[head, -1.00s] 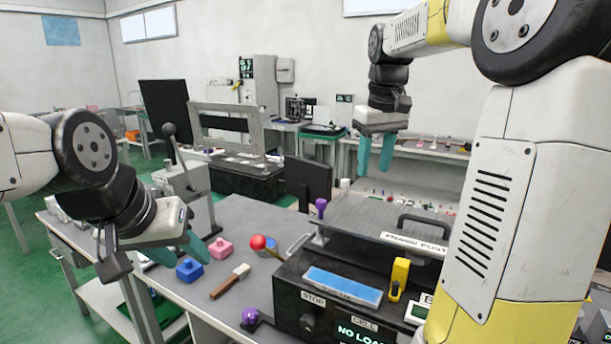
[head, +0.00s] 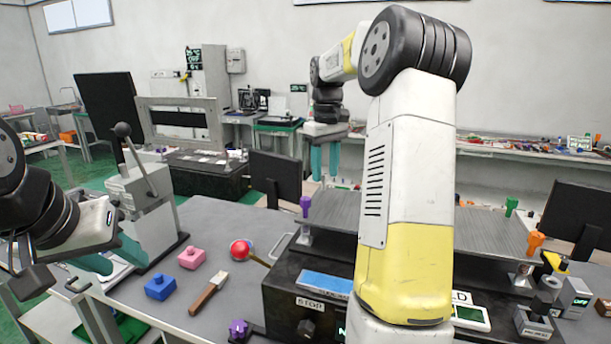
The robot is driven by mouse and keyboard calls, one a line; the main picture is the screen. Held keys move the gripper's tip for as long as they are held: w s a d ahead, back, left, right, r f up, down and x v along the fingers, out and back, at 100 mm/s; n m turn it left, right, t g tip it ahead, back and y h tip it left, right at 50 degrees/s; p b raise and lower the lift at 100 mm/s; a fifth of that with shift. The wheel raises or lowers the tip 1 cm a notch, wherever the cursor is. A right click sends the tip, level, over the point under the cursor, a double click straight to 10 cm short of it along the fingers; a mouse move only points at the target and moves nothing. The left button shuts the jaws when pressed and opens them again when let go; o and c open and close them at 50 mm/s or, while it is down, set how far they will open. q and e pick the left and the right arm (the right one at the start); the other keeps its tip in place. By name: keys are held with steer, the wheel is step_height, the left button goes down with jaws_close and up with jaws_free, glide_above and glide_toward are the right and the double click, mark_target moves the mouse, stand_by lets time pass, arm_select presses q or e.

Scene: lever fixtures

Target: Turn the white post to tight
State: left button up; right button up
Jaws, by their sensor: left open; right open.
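I cannot make out a white post in the head view; my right arm covers part of the plated bench fixture (head: 470,232). Coloured posts stand at this fixture: a purple post (head: 305,206) at its left end, an orange post (head: 534,243) at its right, and a green post (head: 511,206) behind. My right gripper (head: 325,160) is open and empty, pointing down in the air above and behind the fixture's left part. My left gripper (head: 118,258) is open at the left, near the lever fixture (head: 145,200), with nothing visible between its fingers.
On the grey bench lie a blue block (head: 160,287), a pink block (head: 192,258), a brown-handled tool (head: 208,293) and a red ball knob (head: 240,249). A black control box (head: 285,300) marked STOP is in front. A dark monitor (head: 276,178) stands behind.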

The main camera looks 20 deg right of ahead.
steer(key=shift+f, duration=0.95)
jaws_close()
